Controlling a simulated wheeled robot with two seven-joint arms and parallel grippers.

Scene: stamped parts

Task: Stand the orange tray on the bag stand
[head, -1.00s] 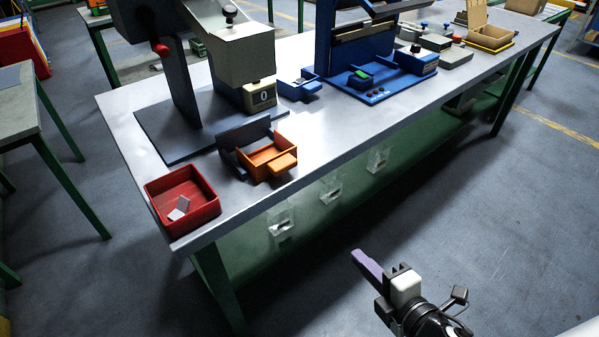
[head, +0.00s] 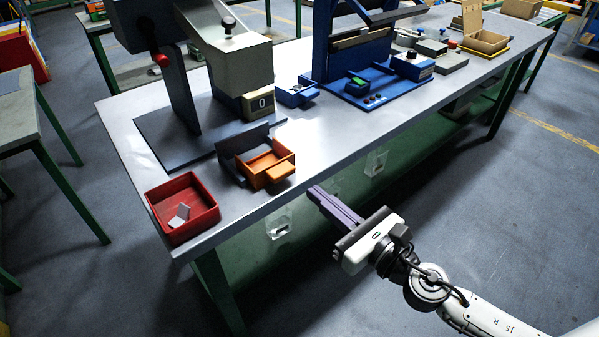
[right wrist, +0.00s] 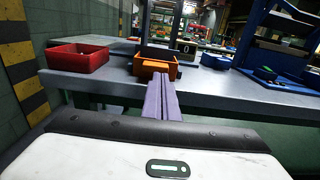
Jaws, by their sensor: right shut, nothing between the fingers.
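The orange tray (head: 254,163) is an open box with a tab at its front, near the table's front edge. It also shows upright in the right wrist view (right wrist: 146,71), beyond my fingertips. A dark grey stand (head: 246,138) with an upright plate is right behind and beside it; I take this as the bag stand. I cannot tell whether the tray rests on it. My right gripper (head: 316,190) is shut and empty, its purple fingers just off the table's front edge, right of the tray and apart from it. My left gripper is not in view.
A red bin (head: 206,217) with small grey pieces stands left of the tray at the table corner. A grey press (head: 228,60) with a counter (head: 258,104) and a blue machine (head: 345,72) stand behind. The table top (head: 335,125) right of the tray is clear.

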